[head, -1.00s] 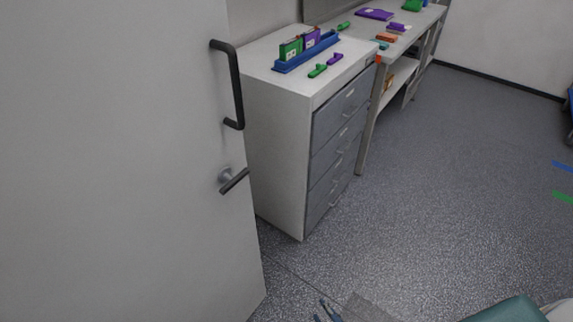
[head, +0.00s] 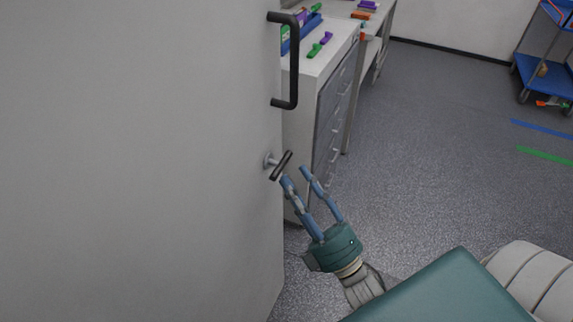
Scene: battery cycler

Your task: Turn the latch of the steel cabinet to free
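The steel cabinet (head: 150,160) shows as a large pale grey door filling the left of the head view. Its latch (head: 282,165) is a short dark bar on a round silver boss near the door's right edge, and it sits tilted, upper end to the right. A black pull handle (head: 293,60) is above it. My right gripper (head: 295,174) is open, its two blue fingers pointing up toward the latch. The left fingertip is close to the latch's lower end; I cannot tell whether they touch. My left gripper is not in view.
A white drawer unit (head: 310,68) with grey drawers stands just behind the door's edge, close to my fingers. A bench (head: 385,28) is beyond it. A blue cart (head: 540,75) is at the far right. The grey floor between is open.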

